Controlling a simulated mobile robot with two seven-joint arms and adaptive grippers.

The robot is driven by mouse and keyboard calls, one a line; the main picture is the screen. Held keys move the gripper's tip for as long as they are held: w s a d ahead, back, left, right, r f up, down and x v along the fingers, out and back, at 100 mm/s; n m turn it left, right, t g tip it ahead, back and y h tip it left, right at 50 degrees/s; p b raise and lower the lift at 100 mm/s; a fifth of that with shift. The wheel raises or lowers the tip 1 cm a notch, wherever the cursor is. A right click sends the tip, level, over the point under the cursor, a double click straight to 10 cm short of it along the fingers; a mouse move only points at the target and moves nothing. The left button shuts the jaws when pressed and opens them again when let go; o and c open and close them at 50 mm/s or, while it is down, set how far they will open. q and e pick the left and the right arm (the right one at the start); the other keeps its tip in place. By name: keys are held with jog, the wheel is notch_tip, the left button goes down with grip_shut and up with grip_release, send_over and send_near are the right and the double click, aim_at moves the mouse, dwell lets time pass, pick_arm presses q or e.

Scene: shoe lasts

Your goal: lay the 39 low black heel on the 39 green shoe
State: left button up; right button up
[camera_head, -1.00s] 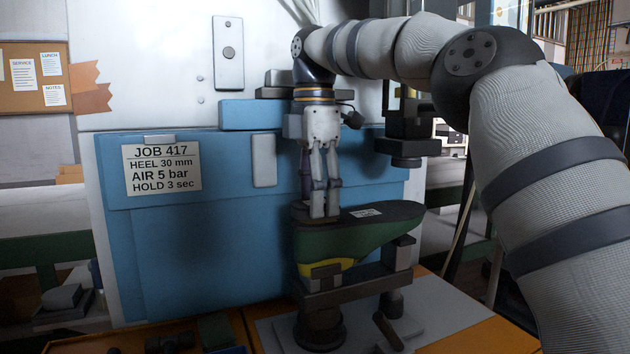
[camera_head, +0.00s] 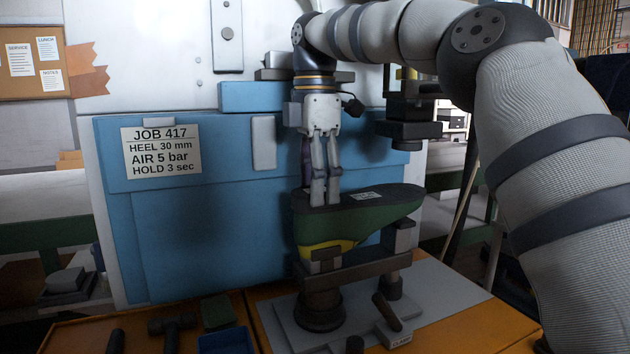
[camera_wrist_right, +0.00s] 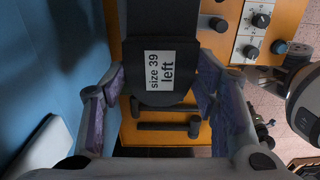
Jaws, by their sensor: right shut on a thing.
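The green shoe (camera_head: 360,228) is clamped sole up on a dark stand, with a yellow band at its heel end and a small white label on its black sole. My right gripper (camera_head: 326,198) points straight down over the heel end, its fingertips close to the sole. My left gripper is out of view.
The blue press panel (camera_head: 220,240) with a job card (camera_head: 160,151) stands just behind the shoe. A dark press part (camera_head: 408,130) overhangs to the right. A hammer (camera_head: 172,326) and blue bin (camera_head: 223,341) lie at the front left of the orange bench.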

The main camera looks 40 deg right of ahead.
jog(key=o, duration=1.2)
jog(key=shift+o, duration=0.2)
